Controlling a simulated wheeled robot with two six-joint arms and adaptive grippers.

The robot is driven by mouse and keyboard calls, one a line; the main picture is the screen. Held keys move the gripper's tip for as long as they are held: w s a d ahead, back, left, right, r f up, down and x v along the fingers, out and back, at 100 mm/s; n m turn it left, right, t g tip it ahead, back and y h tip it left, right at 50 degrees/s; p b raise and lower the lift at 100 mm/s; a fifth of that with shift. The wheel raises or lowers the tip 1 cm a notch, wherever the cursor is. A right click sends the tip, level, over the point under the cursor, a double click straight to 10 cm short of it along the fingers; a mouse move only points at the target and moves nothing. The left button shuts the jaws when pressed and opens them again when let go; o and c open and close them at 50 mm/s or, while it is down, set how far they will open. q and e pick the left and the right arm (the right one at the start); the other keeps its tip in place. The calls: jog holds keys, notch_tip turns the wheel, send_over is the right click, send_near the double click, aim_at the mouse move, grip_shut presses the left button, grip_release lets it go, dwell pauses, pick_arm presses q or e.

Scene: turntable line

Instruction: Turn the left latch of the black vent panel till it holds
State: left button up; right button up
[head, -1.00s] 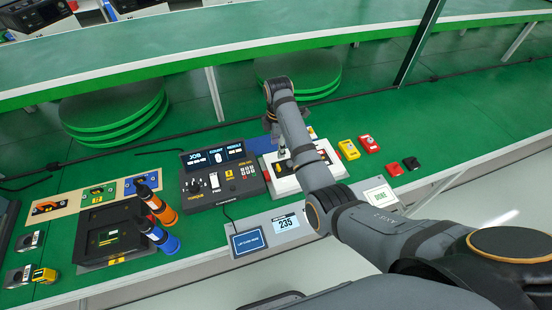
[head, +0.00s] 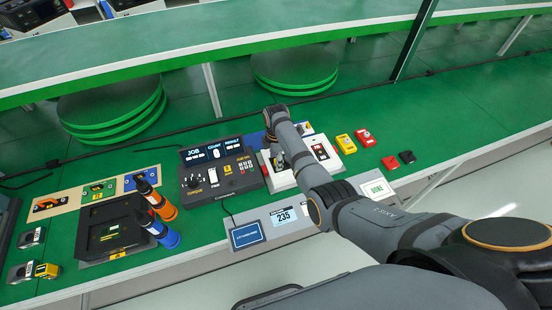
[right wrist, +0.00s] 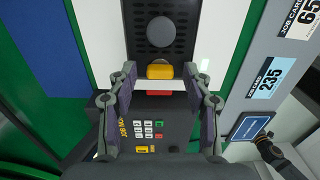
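The black vent panel (right wrist: 160,30) shows in the right wrist view, with slotted sides and a grey round boss in the middle. It sits in a white fixture (head: 275,178). A yellow latch (right wrist: 160,72) is at the panel's end nearest the dark console, the left end in the head view. A red patch (right wrist: 159,93) shows just beyond it. My right gripper (right wrist: 160,78) is open, with one finger on each side of the latch; I cannot tell whether they touch it. In the head view my right arm hides most of the panel.
The dark console (head: 222,172) with screens, knobs and keys stands close on the fixture's left. Yellow (head: 346,144) and red (head: 365,138) blocks lie to its right.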

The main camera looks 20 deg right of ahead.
grip_shut()
jog(key=shift+r, duration=0.1)
jog(key=shift+r+m+p, duration=0.1)
jog(key=shift+m+p, duration=0.5)
jog(key=shift+m, duration=0.2)
jog(key=shift+m+p, duration=0.7)
jog(key=shift+m, duration=0.5)
jog(key=m+p, duration=0.1)
jog(key=m, duration=0.2)
jog(key=shift+m+p, duration=0.4)
jog(key=shift+m, duration=1)
